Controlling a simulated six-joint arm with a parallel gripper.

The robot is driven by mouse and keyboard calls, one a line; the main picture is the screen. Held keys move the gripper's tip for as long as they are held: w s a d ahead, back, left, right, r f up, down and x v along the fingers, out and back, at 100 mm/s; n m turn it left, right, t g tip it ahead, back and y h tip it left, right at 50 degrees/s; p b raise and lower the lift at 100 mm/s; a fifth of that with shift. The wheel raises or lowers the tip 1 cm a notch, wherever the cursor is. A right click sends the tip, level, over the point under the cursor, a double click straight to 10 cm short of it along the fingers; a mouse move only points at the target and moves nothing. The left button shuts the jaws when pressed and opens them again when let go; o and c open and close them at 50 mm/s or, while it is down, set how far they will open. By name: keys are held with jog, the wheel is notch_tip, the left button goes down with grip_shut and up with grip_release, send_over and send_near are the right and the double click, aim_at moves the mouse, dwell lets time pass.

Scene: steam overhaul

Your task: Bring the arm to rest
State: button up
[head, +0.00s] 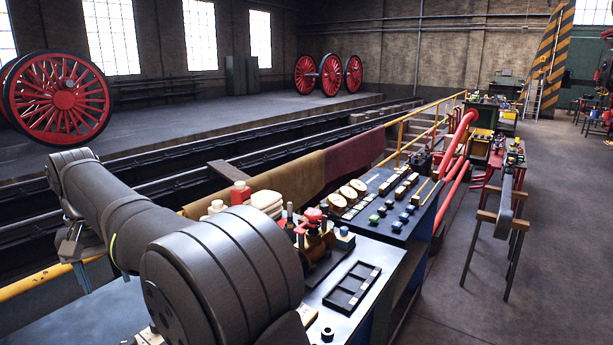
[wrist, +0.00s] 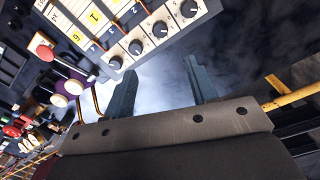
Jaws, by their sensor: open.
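My gripper (wrist: 160,66) is open in the wrist view. Its two dark fingers stand well apart and I see nothing between them, only a blurred pale and dark surface beyond. In the head view my arm crosses the lower left, over the near end of the bench. The far end of the arm hangs at the left, where part of my gripper (head: 76,243) shows beside the arm link; its fingers are hard to make out there.
A panel with black knobs and yellow labels (wrist: 135,30) lies beyond the fingers in the wrist view. In the head view, a black tray (head: 352,290) and red-topped fitting (head: 314,222) sit on the bench right of my arm. A yellow rail (head: 40,282) runs at left.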

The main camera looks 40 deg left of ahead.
aim_at(128, 342)
notch_tip(128, 342, down, 17)
jog(key=shift+f, duration=0.1)
jog(key=shift+n, duration=0.5)
jog(key=n, duration=0.8)
jog(key=shift+r, duration=0.2)
jog(key=shift+n, duration=0.3)
notch_tip(128, 342, up, 7)
jog(key=shift+f, duration=0.1)
jog(key=shift+o, duration=0.2)
